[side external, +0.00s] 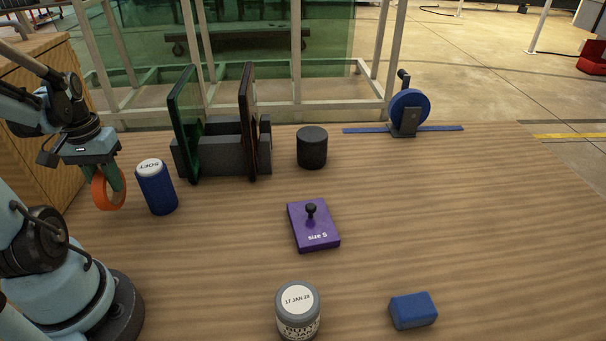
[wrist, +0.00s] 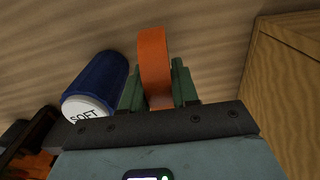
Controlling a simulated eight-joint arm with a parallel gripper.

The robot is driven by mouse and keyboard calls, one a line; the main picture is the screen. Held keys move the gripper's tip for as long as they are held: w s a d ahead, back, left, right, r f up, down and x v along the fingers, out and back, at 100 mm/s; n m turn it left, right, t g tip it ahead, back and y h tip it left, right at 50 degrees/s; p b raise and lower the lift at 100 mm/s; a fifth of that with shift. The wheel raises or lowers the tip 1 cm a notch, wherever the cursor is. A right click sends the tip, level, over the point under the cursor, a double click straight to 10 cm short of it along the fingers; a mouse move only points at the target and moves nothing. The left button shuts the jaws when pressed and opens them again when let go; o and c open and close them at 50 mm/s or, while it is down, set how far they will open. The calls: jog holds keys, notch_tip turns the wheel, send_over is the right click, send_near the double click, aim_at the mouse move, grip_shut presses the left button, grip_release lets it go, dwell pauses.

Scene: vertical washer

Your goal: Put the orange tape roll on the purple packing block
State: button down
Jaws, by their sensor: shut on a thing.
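The orange tape roll (side external: 101,190) is held upright in my gripper (side external: 114,182) at the left of the table, next to the blue can. In the wrist view the orange tape roll (wrist: 153,62) sits between the two green fingers of my gripper (wrist: 158,90), which are shut on it. I cannot tell how far its lower edge is from the table. The purple packing block (side external: 317,235) lies flat at mid-table, marked "size 5", with a small black knob standing up from its top. It is well to the right of my gripper and does not show in the wrist view.
A blue can marked "SOFT" (side external: 157,190) stands close to my gripper. A dark rack (side external: 205,156) with upright panels and a black cylinder (side external: 312,148) stand behind. A grey jar (side external: 298,312), blue block (side external: 413,311) and blue tape dispenser (side external: 408,112) stand elsewhere. The right side is clear.

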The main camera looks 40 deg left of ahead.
notch_tip(320, 180, up, 8)
jog(key=shift+f, duration=0.25)
notch_tip(320, 180, up, 14)
jog(key=w+d+m, duration=0.9)
jog(key=w+d, duration=0.6)
jog(key=s+d+m, duration=0.1)
jog(key=d+m, duration=0.8)
jog(key=d, duration=1.8)
send_near(314, 232)
jog(key=shift+f, duration=1.35)
